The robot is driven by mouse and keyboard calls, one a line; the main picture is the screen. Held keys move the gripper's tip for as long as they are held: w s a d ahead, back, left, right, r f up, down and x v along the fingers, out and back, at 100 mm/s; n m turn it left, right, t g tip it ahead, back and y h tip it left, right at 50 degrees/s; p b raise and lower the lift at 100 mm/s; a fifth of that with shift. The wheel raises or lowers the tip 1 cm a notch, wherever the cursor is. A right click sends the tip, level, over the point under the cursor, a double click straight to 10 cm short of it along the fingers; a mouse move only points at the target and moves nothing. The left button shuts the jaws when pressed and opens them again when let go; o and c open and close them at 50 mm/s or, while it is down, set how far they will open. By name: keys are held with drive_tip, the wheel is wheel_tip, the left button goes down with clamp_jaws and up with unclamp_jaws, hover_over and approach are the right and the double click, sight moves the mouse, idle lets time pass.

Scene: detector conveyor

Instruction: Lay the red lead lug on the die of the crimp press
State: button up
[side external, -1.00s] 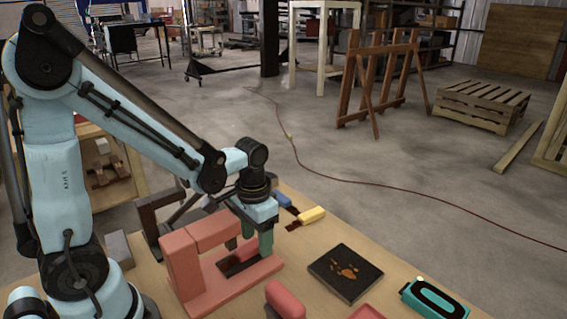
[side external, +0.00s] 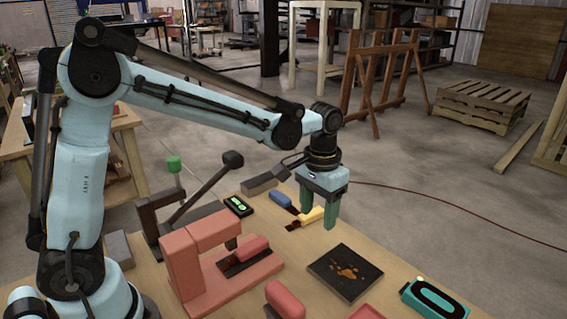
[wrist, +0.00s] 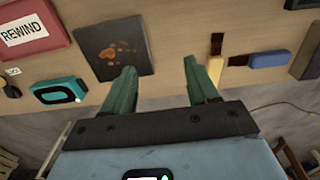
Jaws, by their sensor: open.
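The red lead lug (side external: 252,247) lies in the salmon-coloured crimp press (side external: 187,262), on the dark die (side external: 262,260) of its low base, below the upper arm. Its dark end points left in the side view. I see no gap beneath it, but its exact seating is too small to tell. My gripper (side external: 320,222) is open and empty, above the table to the right of the press and apart from the lug. In the wrist view my gripper's two green fingers (wrist: 159,66) are spread with nothing between them. The press and red lug are not visible there.
A yellow lug (side external: 311,216) and a blue lug (side external: 281,198) lie behind the press. A black plate with copper marks (side external: 347,272) and a teal device (side external: 434,299) are to the right. A red REWIND tray (wrist: 32,36) shows in the wrist view. A lever tool (side external: 155,222) stands behind left.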

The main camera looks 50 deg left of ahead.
drive_tip(key=d+r, duration=0.2)
drive_tip(key=d, duration=0.5)
hover_over(328, 234)
drive_tip(key=f, duration=0.6)
drive_tip(key=shift+s+d+f, duration=0.2)
drive_tip(key=shift+d+f, duration=0.15)
drive_tip(key=shift+f, duration=0.05)
drive_tip(key=f, duration=0.4)
drive_tip(key=shift+w+a+f, duration=0.2)
drive_tip(key=shift+a+f, duration=0.2)
wheel_tip(328, 234, up, 12)
drive_tip(key=s+a+r+t, duration=0.25)
drive_tip(key=s+r, duration=0.35)
drive_tip(key=s, duration=0.3)
drive_tip(key=shift+s+f+t, duration=1.9)
drive_tip(key=shift+s+t, duration=0.35)
drive_tip(key=shift+s, duration=2.65)
drive_tip(key=w+d+r+m+g, duration=0.1)
drive_tip(key=w+r+m+g, duration=0.3)
drive_tip(key=w+r+m, duration=0.6)
drive_tip(key=s+a+f+n+t, duration=0.1)
drive_tip(key=s+f+n+t, duration=0.3)
drive_tip(key=s+f+n, duration=0.5)
drive_tip(key=shift+s+f+n, duration=0.4)
drive_tip(key=shift+s+f, duration=0.35)
